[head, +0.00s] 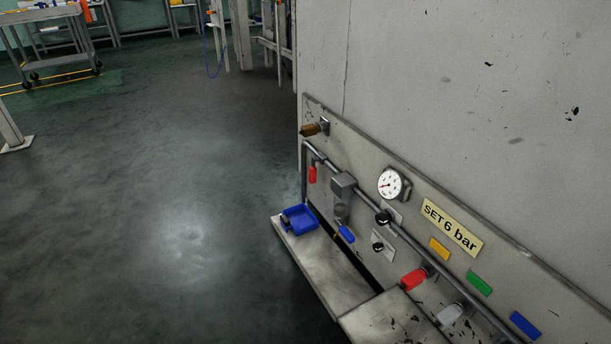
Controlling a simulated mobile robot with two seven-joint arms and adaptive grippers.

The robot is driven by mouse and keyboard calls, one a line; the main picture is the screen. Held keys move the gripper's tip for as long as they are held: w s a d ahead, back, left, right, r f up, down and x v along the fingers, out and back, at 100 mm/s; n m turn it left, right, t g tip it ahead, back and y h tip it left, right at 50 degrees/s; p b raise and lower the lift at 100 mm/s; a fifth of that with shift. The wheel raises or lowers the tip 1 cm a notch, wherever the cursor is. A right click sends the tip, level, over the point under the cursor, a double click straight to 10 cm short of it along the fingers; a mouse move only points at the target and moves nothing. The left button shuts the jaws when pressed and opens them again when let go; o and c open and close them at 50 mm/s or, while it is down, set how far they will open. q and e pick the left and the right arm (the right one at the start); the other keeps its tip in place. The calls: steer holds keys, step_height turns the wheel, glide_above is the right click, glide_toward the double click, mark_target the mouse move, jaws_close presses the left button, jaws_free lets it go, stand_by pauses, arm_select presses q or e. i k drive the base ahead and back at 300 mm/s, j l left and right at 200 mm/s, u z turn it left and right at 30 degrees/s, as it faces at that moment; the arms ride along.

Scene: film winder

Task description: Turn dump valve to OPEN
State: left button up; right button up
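A pneumatic panel (344,130) is fixed low on the grey wall at the right, with a grey pipe (327,161) along it. A small red handle (313,173) hangs down from the pipe near its left end, below a brass-brown fitting (312,129). A larger red handle (413,279) and a light grey one (450,314) sit farther right. A blue lever (346,233) points down below a grey block (342,185). No OPEN marking is legible, so I cannot tell for certain which is the dump valve. Neither gripper is in view.
A round gauge (391,184), black knobs (383,217), and a "SET 6 bar" label (451,228) are on the panel. A blue tray (300,219) sits on a ledge (320,268) below. Open floor lies left; a cart (47,40) stands far back.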

mark_target(312, 170)
steer(key=i+j+u, duration=0.5)
steer(key=i+u, duration=0.35)
steer(key=i+j, duration=0.1)
steer(key=i, duration=0.65)
steer(key=i+j+u, duration=0.1)
steer(key=i, duration=0.65)
steer(key=i+j+z, duration=0.1)
steer(key=i+z, duration=0.15)
steer(key=z, duration=0.15)
steer(key=i+j+z, duration=0.15)
steer(key=i+z, duration=0.2)
steer(key=i+j+z, duration=0.15)
steer(key=z, duration=0.25)
steer(key=i+j+z, duration=0.15)
steer(key=z, duration=0.2)
steer(key=i+j+z, duration=0.1)
steer(key=j+z, duration=0.25)
steer(key=i+j+z, duration=0.1)
steer(key=z, duration=0.25)
steer(key=j+z, duration=0.35)
steer(key=j, duration=0.15)
steer(key=k+j+z, duration=0.1)
steer(key=j+z, duration=0.25)
steer(key=j, duration=0.15)
steer(key=j+z, duration=0.15)
steer(key=i, duration=0.3)
